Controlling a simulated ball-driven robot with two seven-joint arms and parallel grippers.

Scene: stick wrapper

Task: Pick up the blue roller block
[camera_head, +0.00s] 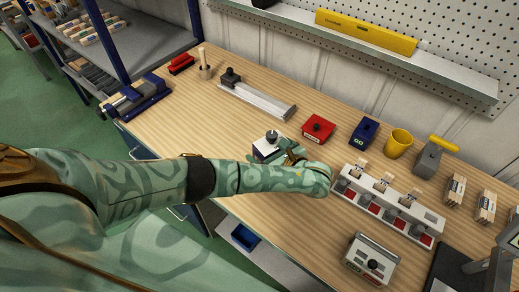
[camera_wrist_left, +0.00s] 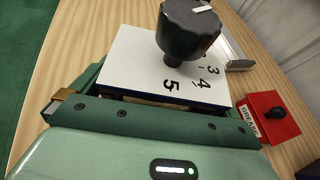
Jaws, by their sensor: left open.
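A small dark blue block (camera_head: 364,131) with pale lettering on its front stands at the back of the bench, right of the red block; I cannot make out a roller on it. My left gripper (camera_head: 284,152) is open, well to the left of and nearer than this block. It is at a white-topped box (camera_head: 266,146) with a black knob. In the left wrist view, this box (camera_wrist_left: 130,62) shows numbers on its top and lies in front of the gripper body, between the green jaws. The lower sides of the box are hidden. My right gripper is out of view.
A red block (camera_head: 318,128) and a yellow cup (camera_head: 398,143) flank the blue block. A white rack (camera_head: 385,201) stands nearer, a metal rail (camera_head: 256,98) lies left, and a grey device (camera_head: 430,159) stands right.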

